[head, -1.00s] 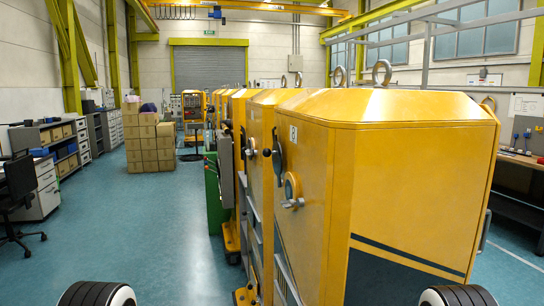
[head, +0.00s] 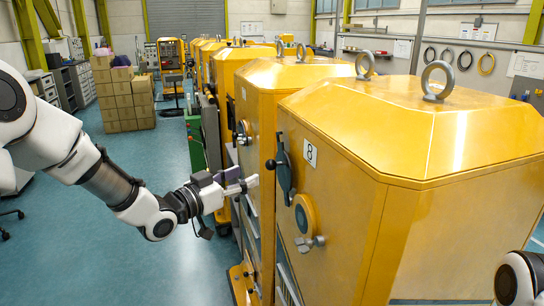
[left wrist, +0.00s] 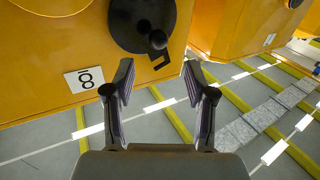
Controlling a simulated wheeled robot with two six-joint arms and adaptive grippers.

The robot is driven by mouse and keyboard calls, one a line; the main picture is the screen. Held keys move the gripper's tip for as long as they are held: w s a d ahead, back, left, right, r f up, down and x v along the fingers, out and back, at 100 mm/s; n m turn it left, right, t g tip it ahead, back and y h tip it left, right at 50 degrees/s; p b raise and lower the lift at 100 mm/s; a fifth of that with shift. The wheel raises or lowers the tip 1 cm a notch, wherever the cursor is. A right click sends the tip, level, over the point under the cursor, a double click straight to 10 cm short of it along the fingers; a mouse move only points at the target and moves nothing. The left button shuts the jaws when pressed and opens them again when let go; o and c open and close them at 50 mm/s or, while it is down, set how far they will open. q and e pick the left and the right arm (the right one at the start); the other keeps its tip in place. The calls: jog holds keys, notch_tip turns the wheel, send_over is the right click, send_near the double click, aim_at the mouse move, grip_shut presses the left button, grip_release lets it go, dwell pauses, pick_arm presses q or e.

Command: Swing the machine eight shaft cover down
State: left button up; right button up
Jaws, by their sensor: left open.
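Machine eight (head: 340,200) is the yellow cabinet at the right of the head view, marked with a white "8" plate (head: 310,152). On its left-facing side is a dark round part with a black knob (head: 285,170), seen nearly edge-on. Below it is a yellow disc with a metal fitting (head: 305,215). I cannot tell which of these is the shaft cover. My left gripper (head: 247,185) is open and empty, left of the dark part in the head view. In the left wrist view, the dark round part (left wrist: 130,20) lies beyond the open fingers (left wrist: 157,78), with the plate (left wrist: 84,78) beside it.
Other yellow cabinets (head: 232,80) stand in a row behind machine eight. Lifting eyes (head: 437,80) stick up from the roof. Stacked cartons (head: 125,100) stand on the floor at the left.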

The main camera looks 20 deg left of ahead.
aim_at(267, 167)
pick_arm(q)
jog(key=p+x, duration=0.2)
jog(key=x, duration=0.6)
jog(key=shift+p, duration=0.4)
jog(key=shift+s+d+r, duration=0.1)
jog(key=shift+s, duration=0.25)
jog(key=shift+c, duration=0.4)
jog(key=shift+w, duration=0.2)
grip_shut()
